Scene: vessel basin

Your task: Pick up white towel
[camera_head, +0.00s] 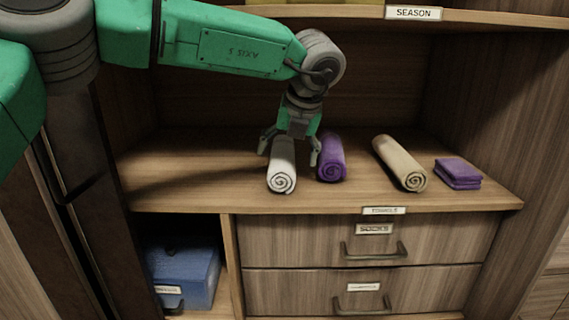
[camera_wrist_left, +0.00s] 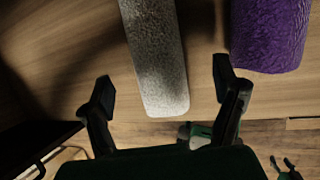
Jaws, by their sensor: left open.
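The white towel (camera_head: 282,172) is rolled up and lies on the wooden shelf, its spiral end facing the front. My left gripper (camera_head: 290,150) is just above it, fingers pointing down, one on each side of the roll. In the left wrist view the towel (camera_wrist_left: 155,60) lies between and beyond the two spread fingers of my left gripper (camera_wrist_left: 168,95), with a gap on both sides. The gripper is open and holds nothing.
A purple rolled towel (camera_head: 330,158) lies close to the right of the white one and also shows in the wrist view (camera_wrist_left: 270,35). Further right are a beige rolled towel (camera_head: 400,163) and a folded purple cloth (camera_head: 458,173). Drawers (camera_head: 370,240) and a blue box (camera_head: 185,275) are below.

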